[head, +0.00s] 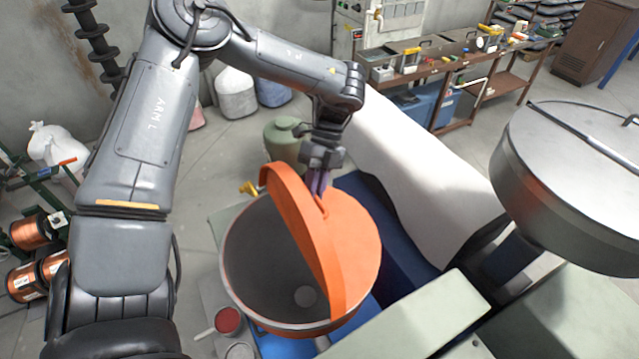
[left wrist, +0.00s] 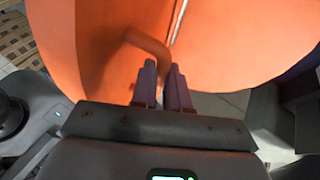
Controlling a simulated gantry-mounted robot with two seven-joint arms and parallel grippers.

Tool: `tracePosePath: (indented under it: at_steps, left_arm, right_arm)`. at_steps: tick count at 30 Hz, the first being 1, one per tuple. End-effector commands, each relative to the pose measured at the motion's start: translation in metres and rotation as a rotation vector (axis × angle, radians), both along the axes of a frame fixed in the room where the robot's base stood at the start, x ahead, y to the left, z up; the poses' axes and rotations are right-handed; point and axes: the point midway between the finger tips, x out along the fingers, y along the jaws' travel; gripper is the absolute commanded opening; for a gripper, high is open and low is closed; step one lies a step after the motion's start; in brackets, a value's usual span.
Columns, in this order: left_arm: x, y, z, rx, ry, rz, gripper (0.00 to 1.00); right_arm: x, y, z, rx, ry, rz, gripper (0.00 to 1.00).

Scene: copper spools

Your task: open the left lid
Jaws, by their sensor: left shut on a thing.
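The left lid (head: 350,230) is orange and stands tilted up over a round bin (head: 233,270). The left part of the bin's mouth is uncovered and shows a dark grey inside. My left gripper (head: 319,185) is at the lid's far upper side. In the left wrist view its two purple-grey fingers (left wrist: 163,85) are shut on the lid's bent orange handle (left wrist: 150,45). The exact contact is partly hidden by the fingers. My right gripper is not in view.
A large round grey vessel (head: 570,180) with a closed metal top stands at the right. A red cup (head: 228,320) sits at the bin's front left. A white covered bulk (head: 420,180) lies behind the bin. A workbench (head: 440,65) with tools is farther back.

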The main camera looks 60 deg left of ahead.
Motion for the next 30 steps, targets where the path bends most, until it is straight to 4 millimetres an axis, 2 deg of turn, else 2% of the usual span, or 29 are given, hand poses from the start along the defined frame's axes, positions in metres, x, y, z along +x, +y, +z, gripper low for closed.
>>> tracePosePath:
  at_steps: [11,12,16,30]
  left_arm:
    - [-0.0023,-0.0003,-0.0017,-0.001,0.011,0.005,0.0]
    - [-0.0023,-0.0004,-0.0017,-0.002,0.011,0.005,0.19]
    - [-0.0017,-0.0004,-0.0011,-0.002,0.009,0.004,0.39]
    - [0.0034,0.004,0.0068,0.001,0.007,0.002,0.4]
  right_arm:
    - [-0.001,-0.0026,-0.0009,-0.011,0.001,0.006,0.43]
    - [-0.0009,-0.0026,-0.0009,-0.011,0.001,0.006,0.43]
    - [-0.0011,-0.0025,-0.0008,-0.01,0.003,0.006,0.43]
    - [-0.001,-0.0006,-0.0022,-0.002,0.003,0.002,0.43]
